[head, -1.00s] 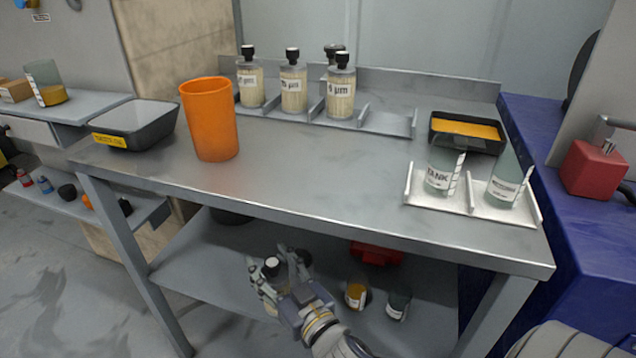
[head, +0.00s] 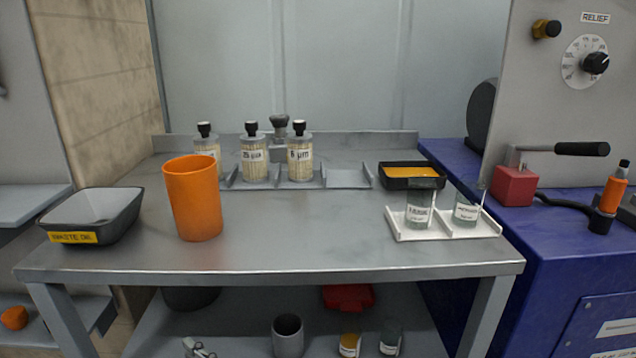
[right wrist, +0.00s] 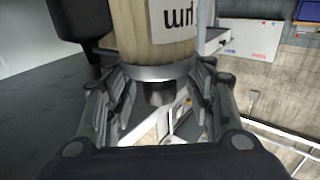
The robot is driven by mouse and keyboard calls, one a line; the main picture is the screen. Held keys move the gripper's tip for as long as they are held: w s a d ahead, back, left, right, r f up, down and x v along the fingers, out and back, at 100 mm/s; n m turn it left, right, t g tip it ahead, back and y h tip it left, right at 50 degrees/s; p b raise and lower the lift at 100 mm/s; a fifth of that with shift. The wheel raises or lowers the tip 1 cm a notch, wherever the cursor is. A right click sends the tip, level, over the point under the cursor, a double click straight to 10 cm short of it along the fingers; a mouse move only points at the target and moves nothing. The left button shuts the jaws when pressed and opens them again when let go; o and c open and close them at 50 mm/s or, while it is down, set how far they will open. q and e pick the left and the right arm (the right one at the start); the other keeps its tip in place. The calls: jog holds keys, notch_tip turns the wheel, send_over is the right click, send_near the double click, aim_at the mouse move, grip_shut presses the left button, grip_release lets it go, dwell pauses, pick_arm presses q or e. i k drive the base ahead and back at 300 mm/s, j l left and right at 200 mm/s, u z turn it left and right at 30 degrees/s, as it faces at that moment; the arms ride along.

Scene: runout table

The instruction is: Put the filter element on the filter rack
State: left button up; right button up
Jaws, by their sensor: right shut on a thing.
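My right gripper (right wrist: 158,105) is shut around the capped end of the filter element (right wrist: 155,35), in the right wrist view. The element has a cream pleated body, a metal end ring and a white label reading "µm" upside down. Its far end is cut off by the frame. In the head view the filter rack (head: 347,179) stands at the back of the table. Three black-capped elements stand along it, and its right-hand bay is empty. A grey claw-like shape (head: 198,348) shows at the bottom edge; whose it is, I cannot tell.
An orange cup (head: 193,200) and waste oil tray (head: 92,216) stand at the left. A white holder (head: 446,236) with two beakers and a black tray (head: 412,170) with amber contents are at the right. The middle table surface is clear.

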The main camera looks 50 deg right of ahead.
aim_at(344, 178)
jog(key=j+z, duration=0.15)
jog(key=z, duration=0.2)
jog(key=i+j+z, duration=0.1)
jog(key=z, duration=0.25)
jog(key=j+z, duration=0.2)
jog(key=z, duration=0.15)
